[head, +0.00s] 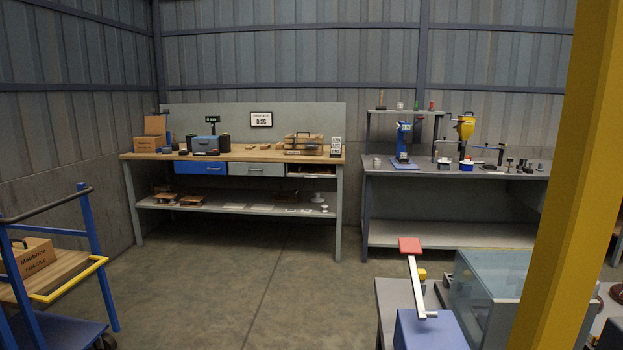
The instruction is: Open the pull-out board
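No thing is plainly marked as the pull-out board, and I cannot tell for sure which part it is. A wooden-topped workbench (168,155) stands against the far wall. Under its top are a blue drawer (201,167), a grey drawer (255,169) and, at the right, an open-fronted bay (311,171) with a pale flat front edge and small dark items inside. Both drawers look shut. Neither of my grippers shows in the head view.
A blue cart (95,260) with a carton (28,257) stands at the left. A grey bench (455,173) with tools is at the back right. A yellow post (570,180) and a glass-topped case (490,275) fill the right front. The middle floor is clear.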

